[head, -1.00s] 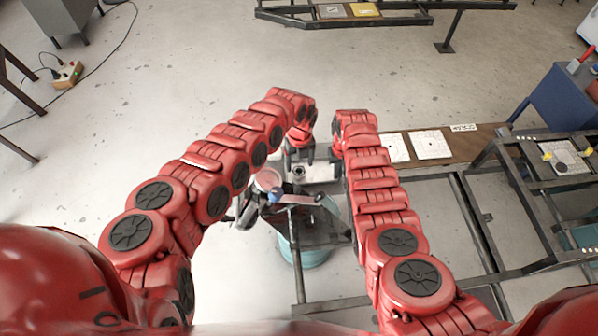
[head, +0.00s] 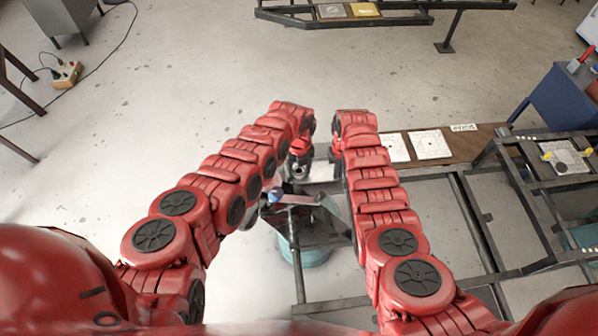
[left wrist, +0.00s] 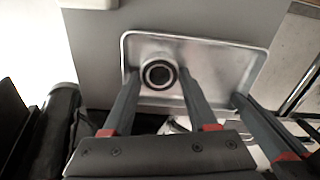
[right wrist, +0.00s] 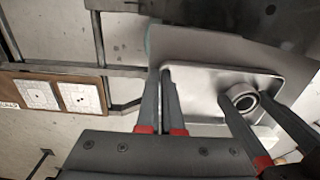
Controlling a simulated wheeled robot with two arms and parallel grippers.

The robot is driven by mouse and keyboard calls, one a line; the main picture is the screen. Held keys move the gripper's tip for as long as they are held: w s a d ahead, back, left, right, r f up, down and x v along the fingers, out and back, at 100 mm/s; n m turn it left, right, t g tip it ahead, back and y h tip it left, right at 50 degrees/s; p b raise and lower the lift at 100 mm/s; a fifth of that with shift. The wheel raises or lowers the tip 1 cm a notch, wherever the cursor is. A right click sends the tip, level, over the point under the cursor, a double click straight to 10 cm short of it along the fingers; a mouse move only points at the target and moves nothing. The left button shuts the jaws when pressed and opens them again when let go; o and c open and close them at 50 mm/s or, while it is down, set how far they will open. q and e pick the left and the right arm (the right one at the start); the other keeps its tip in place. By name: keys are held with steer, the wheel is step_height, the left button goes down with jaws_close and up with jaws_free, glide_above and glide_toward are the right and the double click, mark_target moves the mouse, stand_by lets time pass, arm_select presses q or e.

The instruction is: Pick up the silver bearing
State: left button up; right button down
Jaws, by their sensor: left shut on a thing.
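The silver bearing (left wrist: 159,74), a short ring with a dark inner band, stands in the shallow metal tray (left wrist: 230,62). My left gripper (left wrist: 159,72) is shut on the bearing, one finger on each side. The bearing (right wrist: 242,97) also shows between the left gripper's fingers in the right wrist view. My right gripper (right wrist: 160,72) is empty over the other side of the tray, its fingers close together; I cannot tell if they fully meet. In the head view the arms largely hide the tray and grippers.
A grey plate lies around the tray. A brown board with white cards (head: 431,144) is to the right, beside the dark metal frame (head: 470,215). A blue bucket (head: 308,253) stands below. My two grippers are close together over the tray.

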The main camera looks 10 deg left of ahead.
mark_target(299, 172)
arm_select(q)
jaws_close()
steer(key=shift+r, duration=0.1)
steer(key=shift+r, duration=0.25)
step_height(299, 172, up, 9)
steer(key=shift+r, duration=0.2)
arm_select(e)
steer(key=c, duration=1)
jaws_free()
